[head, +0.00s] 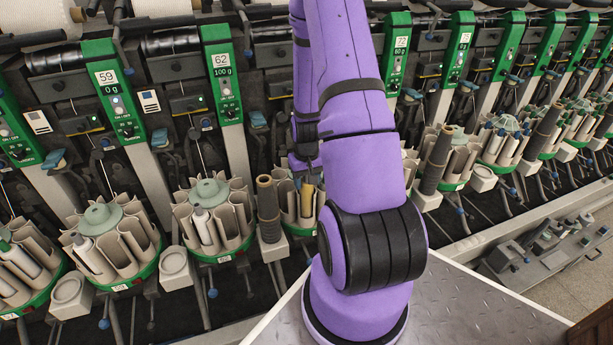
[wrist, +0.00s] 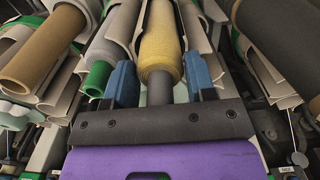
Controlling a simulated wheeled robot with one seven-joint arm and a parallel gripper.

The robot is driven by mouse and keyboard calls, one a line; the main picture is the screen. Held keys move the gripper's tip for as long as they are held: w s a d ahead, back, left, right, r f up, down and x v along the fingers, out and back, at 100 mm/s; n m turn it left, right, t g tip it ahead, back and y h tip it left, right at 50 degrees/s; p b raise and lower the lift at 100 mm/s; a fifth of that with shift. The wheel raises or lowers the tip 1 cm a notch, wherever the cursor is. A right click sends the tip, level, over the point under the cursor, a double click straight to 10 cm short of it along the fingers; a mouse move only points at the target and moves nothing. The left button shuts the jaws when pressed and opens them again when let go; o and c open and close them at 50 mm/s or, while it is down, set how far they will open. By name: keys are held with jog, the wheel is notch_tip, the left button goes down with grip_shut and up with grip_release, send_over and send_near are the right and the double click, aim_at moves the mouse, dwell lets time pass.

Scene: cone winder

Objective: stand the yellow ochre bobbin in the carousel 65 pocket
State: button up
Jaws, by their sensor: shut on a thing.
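The yellow ochre bobbin (wrist: 160,45) is between the two blue fingers of my gripper (wrist: 161,85) in the wrist view, its grey tube end toward me. My gripper is shut on it. In the head view the bobbin (head: 307,197) shows as a small upright ochre piece below my gripper (head: 305,168), over a carousel (head: 290,206) partly hidden by my arm. I take this as carousel 65, but its number plate is hidden. In the wrist view cream pocket walls (wrist: 118,40) stand on both sides of the bobbin. I cannot tell how deep it sits.
A grey bobbin with a green end (wrist: 98,78) stands close left in the wrist view. A brown tube (wrist: 45,50) and a dark tube (wrist: 285,40) flank the carousel. Carousel 62 (head: 217,245) is to its left in the head view. Other carousels (head: 505,135) continue right.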

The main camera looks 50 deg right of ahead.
jog(key=shift+f, duration=0.8)
dwell(0.4)
jog(key=o, duration=0.9)
jog(key=shift+r, duration=0.15)
notch_tip(320, 180, up, 10)
jog(key=shift+r, duration=0.25)
